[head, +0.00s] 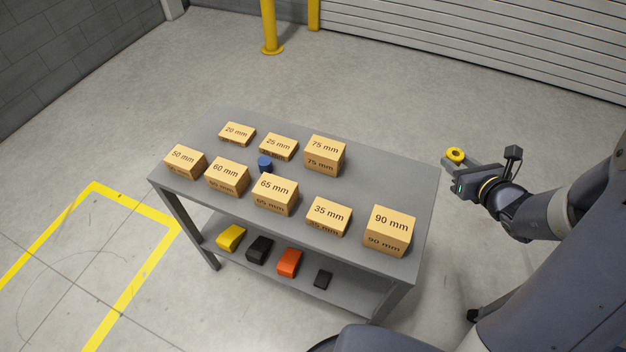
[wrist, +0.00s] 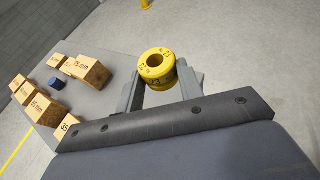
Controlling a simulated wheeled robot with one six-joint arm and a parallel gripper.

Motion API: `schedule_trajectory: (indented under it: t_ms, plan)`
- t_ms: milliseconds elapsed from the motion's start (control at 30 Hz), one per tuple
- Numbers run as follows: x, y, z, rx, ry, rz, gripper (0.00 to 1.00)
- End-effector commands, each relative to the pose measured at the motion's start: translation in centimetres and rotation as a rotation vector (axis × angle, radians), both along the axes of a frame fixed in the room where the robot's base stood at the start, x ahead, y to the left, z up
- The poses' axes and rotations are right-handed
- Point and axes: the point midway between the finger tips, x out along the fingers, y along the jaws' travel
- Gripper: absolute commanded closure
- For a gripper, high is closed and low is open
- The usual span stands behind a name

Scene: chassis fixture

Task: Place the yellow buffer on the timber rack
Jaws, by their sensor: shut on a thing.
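The yellow buffer, a short thick ring with dark markings and a hole in its top, shows in the wrist view (wrist: 161,78) and the head view (head: 455,158). My gripper (wrist: 160,74) is shut on it, one finger on each side. In the head view my gripper (head: 457,160) is to the right of the grey table (head: 395,160), apart from it. Timber blocks with printed mm sizes stand on the tabletop, among them the 75 mm block (head: 324,157) and the 90 mm block (head: 389,232). I cannot tell which timber piece is the rack.
A small blue cylinder (head: 265,164) stands among the blocks. The lower shelf holds a yellow piece (head: 231,237), two black pieces and an orange piece (head: 289,262). A yellow post (head: 271,30) stands behind. The floor between table and shutter is clear.

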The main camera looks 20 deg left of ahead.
Motion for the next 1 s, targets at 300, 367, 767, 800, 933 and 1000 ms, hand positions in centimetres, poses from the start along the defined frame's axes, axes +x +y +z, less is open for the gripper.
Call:
schedule_trajectory:
  t_ms: [300,367,767,800,933,1000]
  plan:
    - [-1.6,3.5,-4.9,-0.001,-0.002,0.307,0.86]
    - [-2.0,3.7,-5.4,0.0,0.0,0.347,0.86]
    - [-2.9,4.3,-6.2,0.001,0.001,0.438,0.86]
    - [-2.9,4.3,-6.3,0.002,0.001,0.438,0.86]
    - [-2.9,4.3,-8.1,0.004,0.005,0.437,0.86]
    - [-3.0,4.3,-9.6,0.004,0.007,0.437,0.86]
